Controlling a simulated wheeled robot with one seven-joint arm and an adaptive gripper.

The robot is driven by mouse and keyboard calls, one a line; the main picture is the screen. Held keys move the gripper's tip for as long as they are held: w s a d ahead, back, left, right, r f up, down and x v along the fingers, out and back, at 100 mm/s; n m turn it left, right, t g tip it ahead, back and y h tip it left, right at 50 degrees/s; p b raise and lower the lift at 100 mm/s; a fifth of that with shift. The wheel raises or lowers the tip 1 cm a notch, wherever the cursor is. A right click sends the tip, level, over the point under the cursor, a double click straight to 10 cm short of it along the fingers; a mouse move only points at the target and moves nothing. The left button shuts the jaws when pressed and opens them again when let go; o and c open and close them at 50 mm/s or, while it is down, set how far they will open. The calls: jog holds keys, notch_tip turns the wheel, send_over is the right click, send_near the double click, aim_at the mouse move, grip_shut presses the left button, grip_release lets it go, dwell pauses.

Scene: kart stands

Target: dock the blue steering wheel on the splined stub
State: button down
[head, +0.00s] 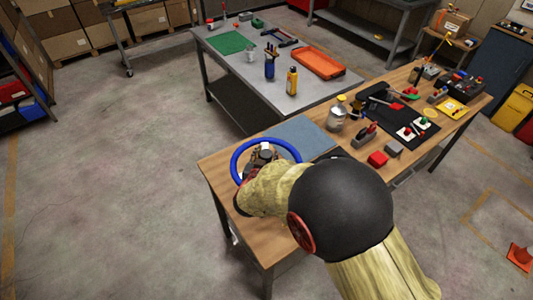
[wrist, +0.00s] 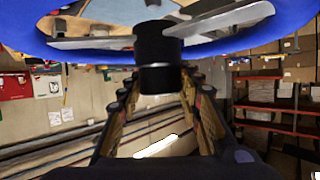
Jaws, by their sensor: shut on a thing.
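The blue steering wheel (head: 237,160) is at the near left end of the wooden bench in the head view, with my gripper (head: 264,156) inside its ring. My arm covers the near right part of the wheel. In the wrist view the wheel (wrist: 285,25) fills the top, with grey spokes and a short black hub (wrist: 158,55) pointing toward me. My gripper (wrist: 158,82) has its two fingers on either side of the hub, shut on it. I cannot make out the splined stub for certain in either view.
The wooden bench (head: 222,165) bears a blue-grey mat (head: 302,133), a black clamp-like fixture (head: 378,94), a silver can (head: 336,118), a red block (head: 377,159) and a black mat (head: 433,121). A grey table (head: 228,68) with an orange tray (head: 320,64) stands behind. Open floor lies left.

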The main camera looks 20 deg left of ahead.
jog(key=shift+w+f+b, duration=0.1)
jog(key=shift+f+b, duration=1.45)
jog(key=shift+f, duration=0.6)
jog(key=shift+f, duration=0.7)
jog(key=c, duration=1.6)
grip_release()
jog(key=shift+o, duration=0.5)
